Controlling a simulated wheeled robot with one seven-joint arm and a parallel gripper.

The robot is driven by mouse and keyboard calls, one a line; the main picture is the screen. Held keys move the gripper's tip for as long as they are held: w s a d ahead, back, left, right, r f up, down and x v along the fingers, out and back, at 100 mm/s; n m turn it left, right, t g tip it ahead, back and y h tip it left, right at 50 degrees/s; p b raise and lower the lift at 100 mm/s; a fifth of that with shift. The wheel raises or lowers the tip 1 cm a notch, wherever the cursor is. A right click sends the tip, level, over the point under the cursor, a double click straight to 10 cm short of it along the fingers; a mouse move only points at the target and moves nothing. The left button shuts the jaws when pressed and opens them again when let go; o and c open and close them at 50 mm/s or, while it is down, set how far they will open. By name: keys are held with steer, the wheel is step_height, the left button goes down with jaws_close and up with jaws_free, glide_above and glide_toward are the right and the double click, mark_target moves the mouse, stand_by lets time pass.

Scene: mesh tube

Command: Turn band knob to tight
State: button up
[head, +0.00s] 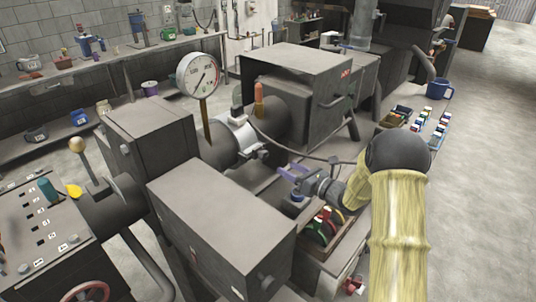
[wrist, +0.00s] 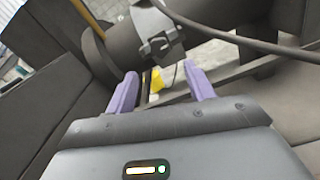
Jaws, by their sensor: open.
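A silver band (head: 235,135) wraps around a dark horizontal tube in the middle of the head view. Its clamp with a small metal knob (head: 258,153) sits on the right side of the band. In the wrist view the band (wrist: 146,20) is at the top, with the knob (wrist: 158,46) just beyond and above the fingertips. My gripper (head: 290,174) has purple fingers and is to the right of and below the knob, apart from it. In the wrist view my gripper (wrist: 161,76) is open with nothing held. The knob's turn setting cannot be read.
A round gauge (head: 198,75) stands on a stem left of the band. A dark cable (head: 290,147) runs close above my gripper. Grey box housings (head: 222,218) stand in front and behind.

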mark_target(266, 156)
steer(key=p+x, duration=0.3)
steer(key=x, duration=0.7)
steer(key=c, duration=1)
